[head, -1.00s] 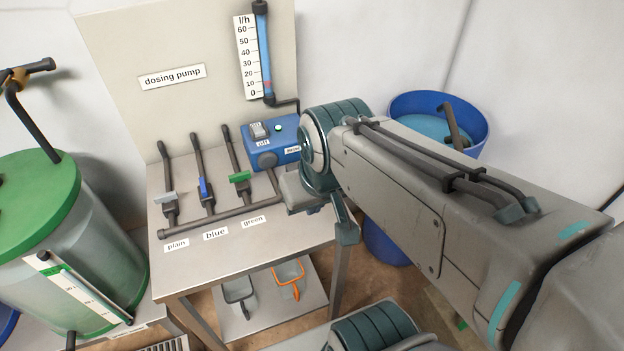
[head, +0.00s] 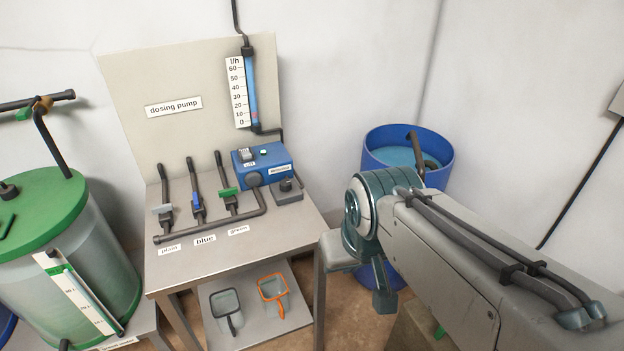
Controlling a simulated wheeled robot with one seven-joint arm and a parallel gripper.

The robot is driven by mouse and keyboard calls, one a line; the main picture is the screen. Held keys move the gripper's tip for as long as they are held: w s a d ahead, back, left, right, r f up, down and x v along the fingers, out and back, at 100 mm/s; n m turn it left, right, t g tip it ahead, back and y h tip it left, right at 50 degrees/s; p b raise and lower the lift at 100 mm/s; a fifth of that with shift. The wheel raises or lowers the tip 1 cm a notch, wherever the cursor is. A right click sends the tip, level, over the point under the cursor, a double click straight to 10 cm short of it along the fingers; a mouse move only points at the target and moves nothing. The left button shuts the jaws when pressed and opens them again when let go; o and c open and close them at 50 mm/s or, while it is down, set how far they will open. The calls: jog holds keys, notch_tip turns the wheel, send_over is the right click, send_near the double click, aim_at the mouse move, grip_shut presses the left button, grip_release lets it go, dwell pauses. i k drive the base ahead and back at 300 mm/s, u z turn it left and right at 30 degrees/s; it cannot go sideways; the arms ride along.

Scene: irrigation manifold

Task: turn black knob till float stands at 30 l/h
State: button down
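The black knob (head: 286,185) sits on a small grey box at the right of the bench top, in front of the blue dosing pump (head: 262,163). The flow meter tube (head: 251,88) stands upright on the back panel beside a white l/h scale (head: 237,92) marked 0 to 60. A small reddish float (head: 255,116) shows low in the tube, at about 10 or a little under. My gripper end (head: 381,292) is to the right of the bench, apart from the knob. My arm partly hides it, and I cannot make out its finger opening.
Three valve levers, plain (head: 163,210), blue (head: 197,205) and green (head: 228,195), stand left of the knob. A green-lidded tank (head: 40,215) is at the left, a blue barrel (head: 378,163) behind my arm. Two small nets lie on the lower shelf (head: 262,325).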

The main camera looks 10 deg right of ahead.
aim_at(285, 185)
jog(key=z, duration=0.3)
jog(key=i, duration=0.95)
jog(key=u, duration=0.6)
